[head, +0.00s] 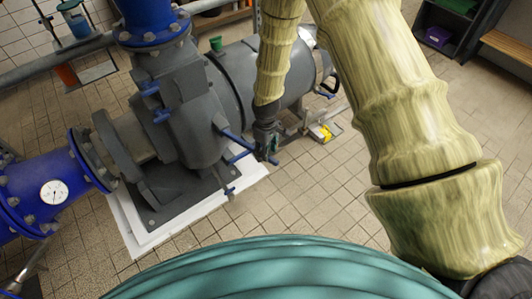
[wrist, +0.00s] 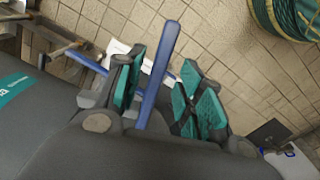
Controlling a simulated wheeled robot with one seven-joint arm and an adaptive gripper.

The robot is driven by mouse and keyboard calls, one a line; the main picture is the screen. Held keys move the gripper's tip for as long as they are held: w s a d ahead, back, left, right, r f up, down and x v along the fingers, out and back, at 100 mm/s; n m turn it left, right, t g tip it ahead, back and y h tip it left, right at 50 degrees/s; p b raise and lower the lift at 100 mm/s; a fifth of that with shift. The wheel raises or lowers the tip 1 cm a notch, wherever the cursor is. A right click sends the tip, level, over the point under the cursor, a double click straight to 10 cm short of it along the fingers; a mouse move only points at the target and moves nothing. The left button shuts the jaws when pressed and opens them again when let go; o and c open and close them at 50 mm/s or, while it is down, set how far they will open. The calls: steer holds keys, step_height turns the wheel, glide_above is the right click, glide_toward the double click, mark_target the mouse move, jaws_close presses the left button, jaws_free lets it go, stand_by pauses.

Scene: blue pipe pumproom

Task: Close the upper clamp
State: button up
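The grey pump housing (head: 190,120) carries several blue clamp handles. The upper handle (head: 234,139) on its right side points toward my gripper (head: 268,153); a lower blue handle (head: 229,189) sits beneath it. In the wrist view, a long blue handle (wrist: 161,70) passes between the two teal-padded fingers of my gripper (wrist: 163,82). The fingers are apart, with a visible gap on the right side of the handle; contact on the left cannot be told. A second blue handle (wrist: 86,62) lies left of the fingers. The clamp's joint is hidden behind my gripper.
A blue pipe with a gauge (head: 53,192) joins the housing at left. A grey motor (head: 265,75) stands behind my gripper. Tiled floor (head: 310,190) is free to the right.

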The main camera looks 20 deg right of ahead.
steer(key=shift+f, duration=1.3)
steer(key=shift+c, duration=0.5)
jaws_close()
